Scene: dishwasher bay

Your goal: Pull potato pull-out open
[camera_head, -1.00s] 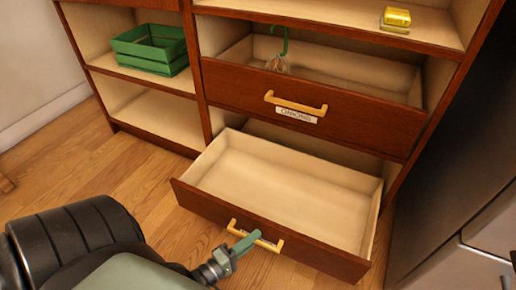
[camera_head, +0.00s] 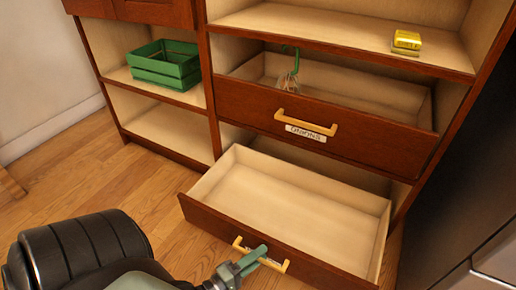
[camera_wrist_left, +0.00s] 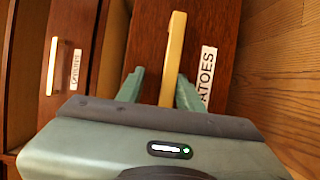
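The potato pull-out (camera_head: 290,202) is the low wooden drawer. It stands well out from the cabinet and its pale inside is empty. Its yellow handle (camera_head: 280,265) is partly covered by my left gripper (camera_head: 262,252) in the head view. In the left wrist view the handle (camera_wrist_left: 174,55) stands between the two green fingers of my left gripper (camera_wrist_left: 160,85). A gap shows between the left finger and the handle, so the fingers are apart around it. A label reading "ATOES" (camera_wrist_left: 207,70) is beside it, its start hidden. My right gripper is not in view.
Above is the onions drawer (camera_head: 345,130), partly out, with a green hook and netted item (camera_head: 292,78) inside. A green crate (camera_head: 165,68) sits on the left shelf and a yellow box (camera_head: 407,40) on the top shelf. A dark appliance (camera_head: 465,180) stands right. Wooden floor (camera_head: 150,195) is free at left.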

